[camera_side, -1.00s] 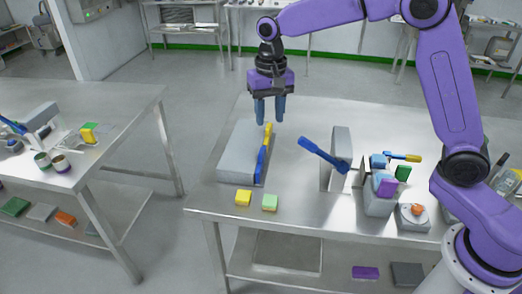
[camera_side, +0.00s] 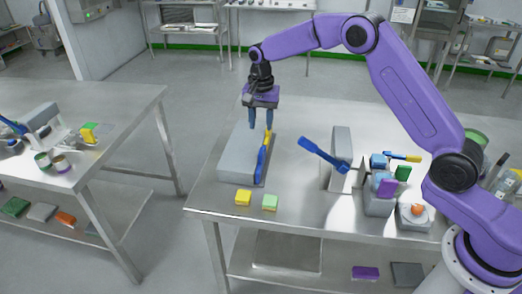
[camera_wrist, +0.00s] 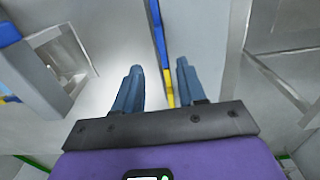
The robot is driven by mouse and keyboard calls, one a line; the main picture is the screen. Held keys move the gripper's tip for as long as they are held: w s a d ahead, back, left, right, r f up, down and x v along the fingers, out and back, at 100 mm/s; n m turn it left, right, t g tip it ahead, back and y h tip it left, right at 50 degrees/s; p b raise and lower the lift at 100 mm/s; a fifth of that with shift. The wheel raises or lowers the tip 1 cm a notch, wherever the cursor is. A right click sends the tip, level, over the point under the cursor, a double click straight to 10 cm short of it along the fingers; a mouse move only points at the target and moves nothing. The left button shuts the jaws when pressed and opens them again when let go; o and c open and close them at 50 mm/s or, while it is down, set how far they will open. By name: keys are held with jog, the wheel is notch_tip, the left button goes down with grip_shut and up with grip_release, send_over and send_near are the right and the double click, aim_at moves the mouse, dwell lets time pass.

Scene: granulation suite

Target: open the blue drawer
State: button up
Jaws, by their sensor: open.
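A low grey drawer unit (camera_side: 238,153) lies on the left part of the steel table. On its right side is the blue drawer (camera_side: 261,165), seen as a long blue front, with a yellow front (camera_side: 267,139) in line behind it. I cannot see any gap showing the blue drawer open. My gripper (camera_side: 261,126) points down above the unit's far end, near the yellow front. In the wrist view my open, empty fingers (camera_wrist: 160,67) lie either side of the yellow strip (camera_wrist: 169,88); the blue strip (camera_wrist: 157,28) runs on beyond the fingertips.
A yellow block (camera_side: 243,198) and a green block (camera_side: 270,202) lie near the table's front edge. A blue-handled tool (camera_side: 322,154) leans at a grey upright stand (camera_side: 341,150). A cluttered grey container (camera_side: 378,205) stands further right. Bare table (camera_side: 295,185) lies right of the unit.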

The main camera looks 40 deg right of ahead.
aim_at(261, 151)
notch_tip(261, 151, down, 11)
dwell(0.4)
grip_shut()
